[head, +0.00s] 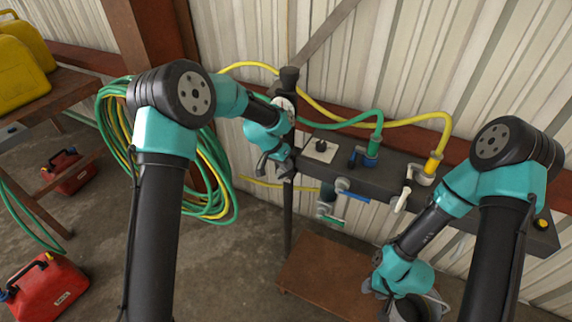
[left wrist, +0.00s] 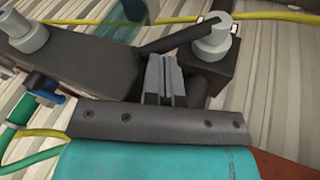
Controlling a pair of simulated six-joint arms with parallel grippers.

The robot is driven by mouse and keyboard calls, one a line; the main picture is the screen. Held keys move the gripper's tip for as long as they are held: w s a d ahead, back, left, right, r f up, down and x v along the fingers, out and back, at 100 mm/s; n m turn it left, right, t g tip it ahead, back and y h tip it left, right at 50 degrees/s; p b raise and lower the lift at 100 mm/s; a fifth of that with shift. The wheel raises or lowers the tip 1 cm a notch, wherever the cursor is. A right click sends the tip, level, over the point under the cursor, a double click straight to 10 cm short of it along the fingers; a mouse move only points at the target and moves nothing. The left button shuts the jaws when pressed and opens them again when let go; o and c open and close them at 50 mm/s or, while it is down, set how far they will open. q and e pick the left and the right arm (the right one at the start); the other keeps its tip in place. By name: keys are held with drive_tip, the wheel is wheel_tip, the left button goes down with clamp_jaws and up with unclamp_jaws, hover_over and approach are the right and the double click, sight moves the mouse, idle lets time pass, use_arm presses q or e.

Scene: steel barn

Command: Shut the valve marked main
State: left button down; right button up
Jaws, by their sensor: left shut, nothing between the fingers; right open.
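Several valves show along a dark manifold (head: 400,186) on the wall. I cannot read a "main" mark on any of them. A blue-handled valve (head: 350,187) and a white lever valve (head: 402,200) are on its front. My left gripper (head: 282,170) is at the manifold's left end, shut with nothing in it. In the left wrist view its fingers (left wrist: 163,80) are close to a dark lever (left wrist: 178,38) on a grey round stem (left wrist: 212,40); I cannot tell whether they touch. My right gripper (head: 385,285) is open, low in front of the manifold.
Green and yellow hoses run to the manifold, and a hose coil (head: 217,190) hangs left of it. A low wooden platform (head: 325,272) stands below. Red cans (head: 52,285) are on the floor at left, beside a wooden bench (head: 65,92). Concrete floor between is clear.

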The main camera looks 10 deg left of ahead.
use_arm(q)
wheel_tip(320, 180, up, 9)
drive_tip(key=s+a, duration=0.1)
drive_tip(key=a, duration=0.1)
drive_tip(key=shift+s+r, duration=0.2)
drive_tip(key=shift+s, duration=0.15)
drive_tip(key=shift+a, duration=0.1)
drive_tip(key=shift+n+y, duration=0.3)
drive_tip(key=shift+y, duration=0.3)
drive_tip(key=a, duration=0.1)
drive_tip(key=w+a+r, duration=0.1)
drive_tip(key=a, duration=0.1)
drive_tip(key=w+a, duration=0.1)
drive_tip(key=shift+w+a+r, duration=0.2)
drive_tip(key=shift+w+r, duration=0.05)
drive_tip(key=shift+r, duration=0.15)
drive_tip(key=shift+d+f, duration=0.1)
drive_tip(key=shift+f, duration=0.05)
